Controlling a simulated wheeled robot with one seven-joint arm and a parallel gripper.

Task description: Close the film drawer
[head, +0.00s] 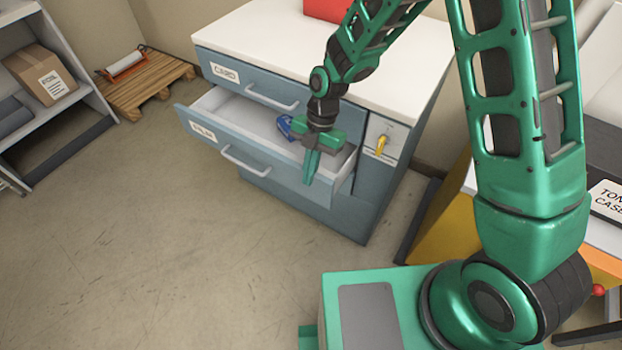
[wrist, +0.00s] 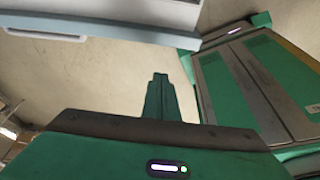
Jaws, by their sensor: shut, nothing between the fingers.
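The film drawer (head: 205,136) is the lower drawer of a blue-grey cabinet, and it stands pulled out. Its front has a pale label and a light bar handle (head: 245,161). A blue object (head: 286,126) lies inside it. My gripper (head: 311,168) is shut and empty, pointing down at the right end of the drawer front; I cannot tell whether it touches. In the wrist view my shut fingers (wrist: 160,95) are over the floor, and the drawer front with its handle (wrist: 45,34) shows at the upper left.
The card drawer (head: 235,80) above is closed. A yellow knob (head: 381,143) sits on the cabinet's right side. A shelf with a cardboard box (head: 41,74) and a wooden pallet (head: 145,84) stand left. The floor in front is clear.

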